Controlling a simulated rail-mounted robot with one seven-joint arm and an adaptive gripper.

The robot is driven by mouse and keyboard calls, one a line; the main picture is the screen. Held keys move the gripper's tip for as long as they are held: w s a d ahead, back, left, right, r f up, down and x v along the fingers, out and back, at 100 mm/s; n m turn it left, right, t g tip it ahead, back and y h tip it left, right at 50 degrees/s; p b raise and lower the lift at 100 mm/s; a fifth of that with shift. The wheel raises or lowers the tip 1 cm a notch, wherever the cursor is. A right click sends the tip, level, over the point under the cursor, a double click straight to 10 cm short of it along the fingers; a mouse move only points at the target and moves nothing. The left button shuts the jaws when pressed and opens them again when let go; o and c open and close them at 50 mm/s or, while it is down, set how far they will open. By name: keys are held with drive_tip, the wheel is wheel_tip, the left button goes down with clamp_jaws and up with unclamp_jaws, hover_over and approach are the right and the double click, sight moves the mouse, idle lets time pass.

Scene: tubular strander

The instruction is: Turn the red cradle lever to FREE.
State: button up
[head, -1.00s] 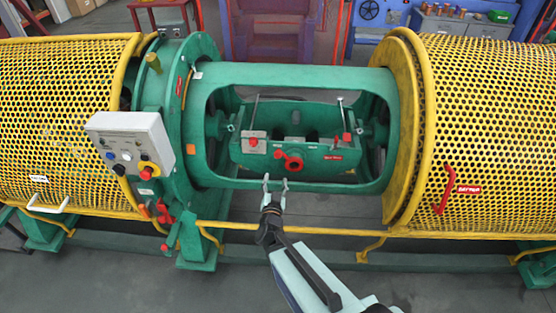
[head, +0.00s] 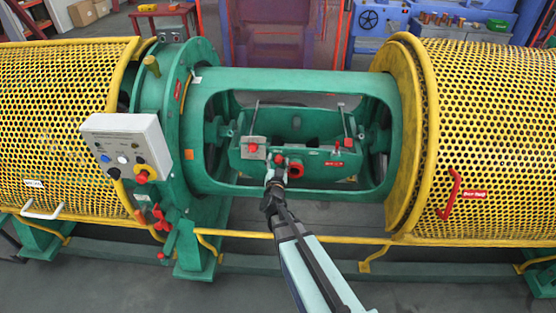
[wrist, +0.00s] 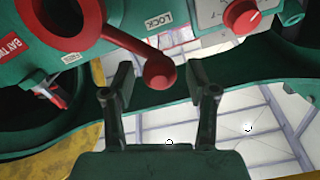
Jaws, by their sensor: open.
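The red cradle lever (wrist: 120,42) shows in the wrist view, running from a round red hub at upper left to a ball end (wrist: 160,74). A LOCK label (wrist: 159,20) is above the ball end; a small label (wrist: 72,58) below the arm is hard to read. In the head view the lever's red hub (head: 296,169) sits on the front of the green cradle (head: 315,158). My gripper (wrist: 159,78) is open, its two fingers on either side of the ball end, with visible gaps. In the head view my gripper (head: 275,174) partly covers the lever.
A red knob on a pale plate (wrist: 241,15) is right of the lever. The green frame's opening (head: 225,181) surrounds the cradle, its lower beam near my arm. A yellow rail (head: 330,238) crosses in front. A control box (head: 125,140) stands left; yellow mesh guards (head: 490,130) flank both sides.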

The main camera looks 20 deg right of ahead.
drive_tip(key=shift+w+d, duration=0.15)
drive_tip(key=shift+w, duration=0.15)
clamp_jaws()
